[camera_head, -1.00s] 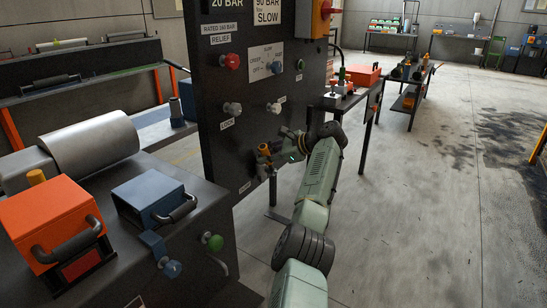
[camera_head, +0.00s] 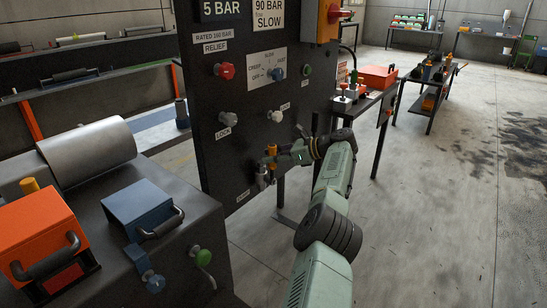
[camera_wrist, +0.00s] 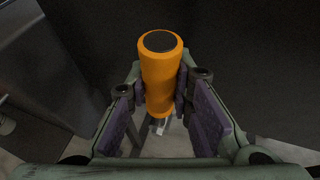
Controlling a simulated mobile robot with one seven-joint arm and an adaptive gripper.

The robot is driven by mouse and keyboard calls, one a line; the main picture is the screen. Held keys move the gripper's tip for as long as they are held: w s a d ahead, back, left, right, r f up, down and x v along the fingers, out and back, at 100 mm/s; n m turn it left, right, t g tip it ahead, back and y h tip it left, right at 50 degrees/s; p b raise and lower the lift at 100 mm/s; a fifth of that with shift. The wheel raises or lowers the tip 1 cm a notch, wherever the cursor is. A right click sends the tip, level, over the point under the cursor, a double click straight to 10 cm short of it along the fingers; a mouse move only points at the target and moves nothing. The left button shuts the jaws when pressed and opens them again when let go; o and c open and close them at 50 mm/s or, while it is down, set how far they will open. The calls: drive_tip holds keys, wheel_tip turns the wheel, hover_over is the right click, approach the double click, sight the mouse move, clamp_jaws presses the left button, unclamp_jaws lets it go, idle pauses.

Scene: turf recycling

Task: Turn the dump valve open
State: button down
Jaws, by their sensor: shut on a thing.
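The dump valve has an orange handle (camera_head: 272,151) low on the right side of the dark upright panel (camera_head: 215,110). The handle points up from a metal fitting (camera_head: 264,178) at the panel. My gripper (camera_head: 284,156) reaches it from the right. In the wrist view the orange cylinder with a dark end cap (camera_wrist: 160,75) stands between the purple-padded fingers, which are shut on it. The fingers hide parts of its sides. In the head view the plate at the panel's top left reads 5 BAR (camera_head: 221,9).
An orange box (camera_head: 40,238) and a blue box (camera_head: 143,208) sit on the dark bench at left. Open floor (camera_head: 430,200) lies to the right.

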drive_tip(key=shift+f, duration=0.2)
idle(0.3)
drive_tip(key=c, duration=1.7)
unclamp_jaws()
drive_tip(key=shift+d, duration=0.1)
drive_tip(key=shift+o, duration=1.4)
drive_tip(key=shift+r, duration=0.1)
drive_tip(key=v, duration=0.7)
drive_tip(key=shift+d, duration=0.2)
